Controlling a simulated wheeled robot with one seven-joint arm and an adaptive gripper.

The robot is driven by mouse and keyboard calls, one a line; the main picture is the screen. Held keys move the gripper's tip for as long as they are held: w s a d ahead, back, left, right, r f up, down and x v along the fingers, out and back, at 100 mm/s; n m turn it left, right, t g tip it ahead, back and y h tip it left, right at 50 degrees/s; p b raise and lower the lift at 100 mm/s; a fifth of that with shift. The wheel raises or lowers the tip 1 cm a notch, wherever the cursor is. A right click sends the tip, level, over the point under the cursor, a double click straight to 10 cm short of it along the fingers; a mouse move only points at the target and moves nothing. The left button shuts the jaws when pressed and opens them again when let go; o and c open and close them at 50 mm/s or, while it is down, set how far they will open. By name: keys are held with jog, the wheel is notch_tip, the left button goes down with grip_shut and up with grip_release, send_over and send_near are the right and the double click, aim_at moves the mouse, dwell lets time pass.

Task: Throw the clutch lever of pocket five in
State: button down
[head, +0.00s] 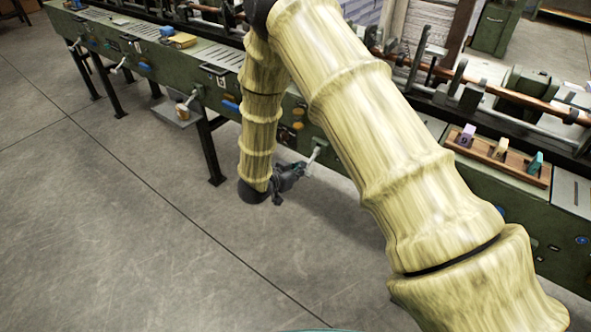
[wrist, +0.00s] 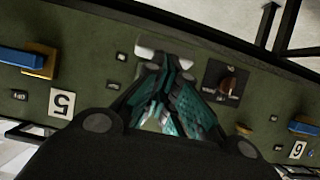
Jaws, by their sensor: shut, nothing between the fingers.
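My gripper (head: 300,168) is low against the green front panel of the long machine, beside a pale lever (head: 314,158). In the wrist view the fingers of my gripper (wrist: 165,68) are shut and empty, with tips close to the panel. A whitish part (wrist: 144,53), likely that lever, shows on both sides of the tips; its middle is hidden. I cannot tell if the fingers touch it. An upside-down "5" label (wrist: 61,104) is to the left and a "6" label (wrist: 297,149) to the right. The lever's in or out position is unclear.
A dark plate with a brown knob (wrist: 226,80) sits right of my fingers. A blue handle (wrist: 20,58) sticks out at left. In the head view, a wooden rack (head: 520,173) with coloured blocks is on the machine top. Open grey floor (head: 100,220) lies in front.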

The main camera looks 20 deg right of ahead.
dwell(0.4)
jog(key=r+p+v, duration=0.1)
jog(key=v, duration=1.2)
jog(key=shift+d+r, duration=0.25)
jog(key=shift+d, duration=0.15)
jog(key=shift+w, duration=0.1)
